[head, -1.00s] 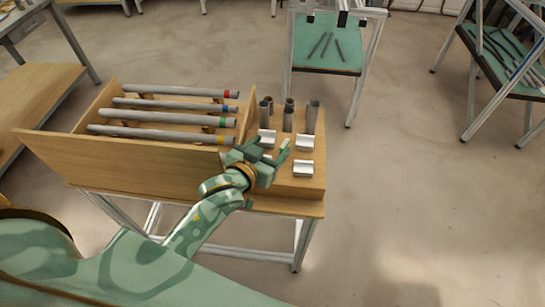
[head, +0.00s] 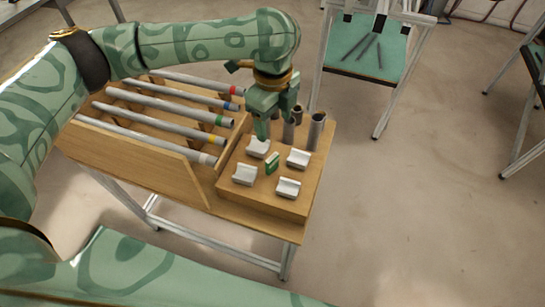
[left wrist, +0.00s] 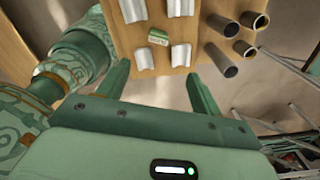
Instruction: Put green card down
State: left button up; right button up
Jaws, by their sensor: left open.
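The green card (head: 272,163) is a small green block with a pale label. It rests on the raised wooden board (head: 262,200), among several white grooved holders (head: 288,188). In the left wrist view the card (left wrist: 158,37) lies ahead of the fingers, with holders on either side. My left gripper (head: 275,122) is open and empty above the board, pointing down and apart from the card. Its two fingers (left wrist: 158,78) show spread in the left wrist view. The right gripper is not in view.
Upright grey tubes (head: 317,131) stand at the board's far right side, close to my left gripper. Long grey pipes with coloured end bands (head: 165,113) lie in the wooden rack at left. A green-topped stand (head: 378,50) is behind; open floor lies right.

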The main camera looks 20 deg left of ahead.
pick_arm(q)
jog(key=b, duration=0.2)
send_over(272, 158)
jog(key=shift+m, duration=0.3)
notch_tip(272, 158, down, 5)
jog(key=shift+a+f, duration=0.1)
jog(key=f, duration=0.1)
jog(key=f+b, duration=0.1)
jog(key=f, duration=0.1)
jog(key=f+b, duration=0.1)
jog(key=f, duration=0.1)
jog(key=shift+w, duration=0.25)
jog(key=shift+f, duration=0.5)
notch_tip(272, 158, down, 5)
jog(key=b, duration=0.3)
jog(key=shift+s+f, duration=0.1)
jog(key=shift+f, duration=0.05)
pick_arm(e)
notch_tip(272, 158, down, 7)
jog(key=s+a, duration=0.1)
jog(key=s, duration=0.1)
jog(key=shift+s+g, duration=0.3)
pick_arm(q)
jog(key=c, duration=1.1)
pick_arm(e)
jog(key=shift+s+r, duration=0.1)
pick_arm(q)
jog(key=shift+r, duration=0.2)
jog(key=shift+c, duration=0.2)
